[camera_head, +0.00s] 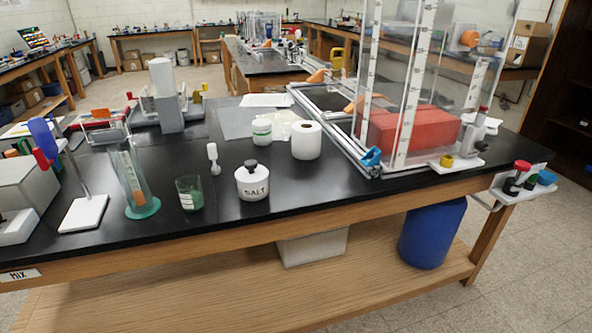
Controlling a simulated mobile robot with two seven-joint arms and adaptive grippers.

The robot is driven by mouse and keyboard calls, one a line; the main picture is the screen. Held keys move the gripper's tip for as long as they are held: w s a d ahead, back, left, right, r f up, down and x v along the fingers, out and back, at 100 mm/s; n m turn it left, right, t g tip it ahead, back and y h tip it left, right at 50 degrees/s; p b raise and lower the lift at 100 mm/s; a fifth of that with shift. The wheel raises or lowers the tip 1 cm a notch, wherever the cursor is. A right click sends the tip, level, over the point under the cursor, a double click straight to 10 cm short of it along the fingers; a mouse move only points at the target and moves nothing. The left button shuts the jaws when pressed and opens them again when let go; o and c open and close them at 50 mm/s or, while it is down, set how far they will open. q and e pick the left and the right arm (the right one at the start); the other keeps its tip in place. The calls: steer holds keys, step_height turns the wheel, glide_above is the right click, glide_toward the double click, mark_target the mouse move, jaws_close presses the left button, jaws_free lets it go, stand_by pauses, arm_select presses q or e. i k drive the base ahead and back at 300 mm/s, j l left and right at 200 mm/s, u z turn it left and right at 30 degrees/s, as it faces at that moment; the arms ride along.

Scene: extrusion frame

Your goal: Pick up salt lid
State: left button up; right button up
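A white salt jar (252,184) labelled "SALT" stands upright on the black table top, near its front edge and left of the picture's middle. The salt lid (250,165), dark with a round knob, sits on top of the jar's mouth. Neither of my grippers shows in the head view, so nothing is seen touching the lid or the jar.
A small white spoon-like tool (213,160) and a green-tinted beaker (190,193) stand left of the jar. A paper roll (306,140) and a white tub (262,132) stand behind it. A clear-walled frame (400,90) fills the right. Bare table lies right of the jar.

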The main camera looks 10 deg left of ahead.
mark_target(252, 173)
steer(key=u, duration=0.7)
